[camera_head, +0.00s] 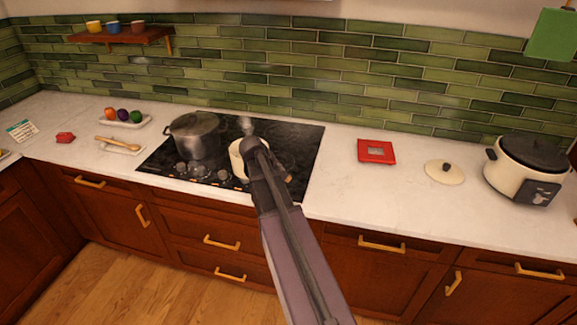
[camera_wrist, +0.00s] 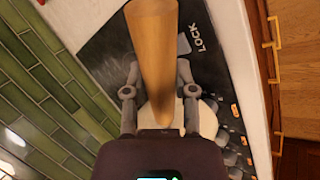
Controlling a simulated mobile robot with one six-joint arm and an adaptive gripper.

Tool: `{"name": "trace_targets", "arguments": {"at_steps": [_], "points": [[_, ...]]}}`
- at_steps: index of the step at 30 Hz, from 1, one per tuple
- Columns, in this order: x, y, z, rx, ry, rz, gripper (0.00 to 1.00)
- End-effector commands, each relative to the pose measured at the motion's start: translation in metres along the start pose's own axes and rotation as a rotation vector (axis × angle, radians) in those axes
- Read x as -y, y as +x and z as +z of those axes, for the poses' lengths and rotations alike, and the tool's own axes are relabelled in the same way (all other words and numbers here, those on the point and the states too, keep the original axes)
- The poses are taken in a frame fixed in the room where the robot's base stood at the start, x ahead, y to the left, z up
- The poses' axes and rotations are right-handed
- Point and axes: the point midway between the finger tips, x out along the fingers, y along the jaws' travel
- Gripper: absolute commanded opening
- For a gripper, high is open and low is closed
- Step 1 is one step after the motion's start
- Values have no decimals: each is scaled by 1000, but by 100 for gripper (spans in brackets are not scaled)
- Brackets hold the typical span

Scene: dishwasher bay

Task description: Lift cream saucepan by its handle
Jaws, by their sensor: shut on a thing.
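The cream saucepan (camera_head: 236,161) is at the hob's right part in the head view, partly hidden behind my arm. Its wooden handle (camera_wrist: 153,50) runs up the middle of the wrist view, between the two fingers of my gripper (camera_wrist: 158,78). The gripper is shut on the handle. A pale part of the pan (camera_wrist: 208,120) shows below, beside the right finger. In the head view my gripper (camera_head: 252,150) covers the handle side of the pan. I cannot tell whether the pan's base touches the hob.
A grey lidded pot (camera_head: 195,136) stands on the black hob (camera_head: 302,144), close left of the saucepan. A red square item (camera_head: 376,151), a cream lid (camera_head: 444,173) and a cooker (camera_head: 525,170) are on the right counter. A spoon (camera_head: 115,144) rests at left. Green tiled wall (camera_head: 330,60) stands behind.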

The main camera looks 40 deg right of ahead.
Motion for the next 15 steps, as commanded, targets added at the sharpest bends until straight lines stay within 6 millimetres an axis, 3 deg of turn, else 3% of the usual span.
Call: {"name": "trace_targets", "arguments": {"at_steps": [6,15], "points": [[13,-11,0,-3,2,2,0],[16,-14,0,-2,3,2,0]]}}
